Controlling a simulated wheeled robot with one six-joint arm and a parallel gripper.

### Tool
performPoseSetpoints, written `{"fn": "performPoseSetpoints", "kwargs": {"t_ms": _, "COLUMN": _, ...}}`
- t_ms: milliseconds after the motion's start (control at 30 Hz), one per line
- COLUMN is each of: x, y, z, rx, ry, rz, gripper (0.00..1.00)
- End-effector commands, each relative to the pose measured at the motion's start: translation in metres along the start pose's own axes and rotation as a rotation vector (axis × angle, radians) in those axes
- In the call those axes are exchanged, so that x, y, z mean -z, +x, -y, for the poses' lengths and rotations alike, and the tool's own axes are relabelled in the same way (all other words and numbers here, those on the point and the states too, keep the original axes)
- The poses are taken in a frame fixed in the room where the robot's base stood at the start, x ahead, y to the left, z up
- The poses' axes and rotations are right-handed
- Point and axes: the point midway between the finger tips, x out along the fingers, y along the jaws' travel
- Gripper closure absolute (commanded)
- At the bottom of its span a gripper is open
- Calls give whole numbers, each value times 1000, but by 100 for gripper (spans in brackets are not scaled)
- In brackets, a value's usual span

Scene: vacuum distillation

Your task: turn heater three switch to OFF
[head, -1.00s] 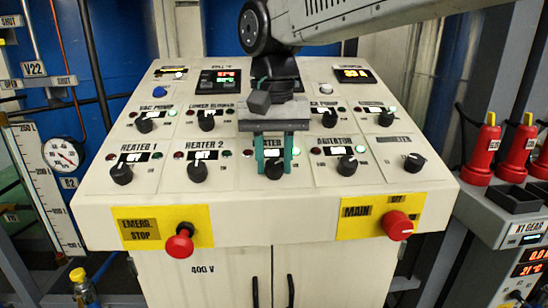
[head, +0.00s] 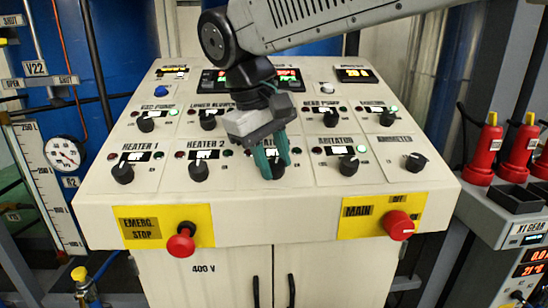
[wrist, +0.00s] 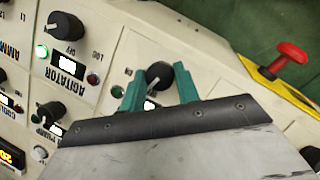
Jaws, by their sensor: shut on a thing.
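The heater three switch is a black round knob (head: 278,173) in the front row of the sloped control panel, between the heater two and agitator knobs. My gripper (head: 274,166) has its teal fingers around this knob and is shut on it, with its body tilted to the left. In the wrist view the knob (wrist: 159,74) sits between the two fingers (wrist: 156,82). The heater three label and lamps are mostly hidden by my gripper, so I cannot read the knob's setting.
The heater 2 knob (head: 199,172) and agitator knob (head: 348,164) stand close on either side. A red emergency stop button (head: 181,243) and a red main switch (head: 398,225) stick out from the panel's front. Other knobs fill the row behind.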

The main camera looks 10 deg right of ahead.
Motion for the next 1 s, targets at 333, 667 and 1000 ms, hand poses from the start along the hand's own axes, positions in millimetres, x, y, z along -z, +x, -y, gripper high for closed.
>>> {"fn": "performPoseSetpoints", "kwargs": {"t_ms": 333, "x": 0, "y": 0, "z": 1, "rx": -84, "ry": -209, "rz": -10, "gripper": 91}}
{"fn": "performPoseSetpoints", "kwargs": {"t_ms": 667, "x": 0, "y": 0, "z": 1, "rx": -115, "ry": -286, "rz": -14, "gripper": 91}}
{"fn": "performPoseSetpoints", "kwargs": {"t_ms": 1000, "x": 0, "y": 0, "z": 1, "rx": -117, "ry": -292, "rz": -14, "gripper": 91}}
